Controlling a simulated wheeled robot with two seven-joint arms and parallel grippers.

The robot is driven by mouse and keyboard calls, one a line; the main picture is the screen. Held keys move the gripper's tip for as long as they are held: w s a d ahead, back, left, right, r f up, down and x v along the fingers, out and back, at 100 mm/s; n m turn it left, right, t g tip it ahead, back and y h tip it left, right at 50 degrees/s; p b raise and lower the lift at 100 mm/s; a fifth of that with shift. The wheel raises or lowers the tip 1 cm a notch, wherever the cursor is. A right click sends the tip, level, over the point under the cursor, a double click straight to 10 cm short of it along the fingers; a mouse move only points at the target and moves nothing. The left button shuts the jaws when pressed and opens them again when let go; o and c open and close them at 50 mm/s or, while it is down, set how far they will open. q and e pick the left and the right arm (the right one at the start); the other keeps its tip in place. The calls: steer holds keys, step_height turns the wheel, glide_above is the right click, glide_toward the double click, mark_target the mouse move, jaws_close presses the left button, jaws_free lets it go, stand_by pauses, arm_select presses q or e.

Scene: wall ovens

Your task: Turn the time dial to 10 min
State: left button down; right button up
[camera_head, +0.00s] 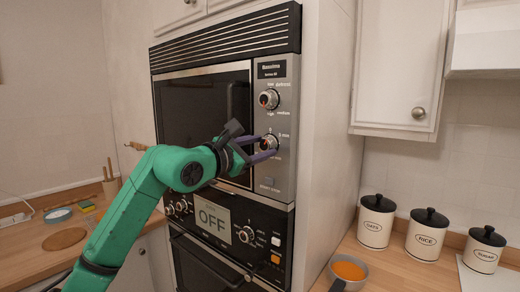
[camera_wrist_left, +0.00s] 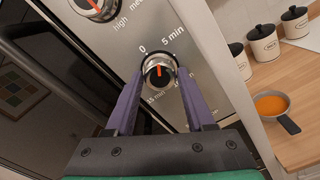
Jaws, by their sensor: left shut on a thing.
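The time dial (camera_head: 269,143) is the lower of two round knobs on the upper oven's silver panel. In the left wrist view the time dial (camera_wrist_left: 159,72) has an orange pointer line, which points up in the picture, between the 0 and 5 min labels. The labels at its lower side are partly hidden by the fingers. My left gripper (camera_head: 265,151) has its purple fingers on either side of the dial and is shut on it. In the left wrist view the gripper (camera_wrist_left: 161,77) grips the dial from both sides. My right gripper is not in view.
The upper knob (camera_head: 269,99) sits above the dial. A display reading OFF (camera_head: 211,217) and more knobs lie below. Several white canisters (camera_head: 376,222) and a pan of orange food (camera_head: 348,271) stand on the right counter.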

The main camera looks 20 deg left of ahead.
arm_select(q)
steer(key=m, duration=1.2)
steer(key=shift+m, duration=0.3)
steer(key=m, duration=0.6)
steer(key=shift+p, duration=0.35)
steer(key=m+p, duration=0.1)
steer(key=m, duration=0.5)
steer(key=shift+f+m, duration=0.1)
steer(key=shift+m, duration=0.3)
steer(key=shift+c, duration=1.3)
jaws_free()
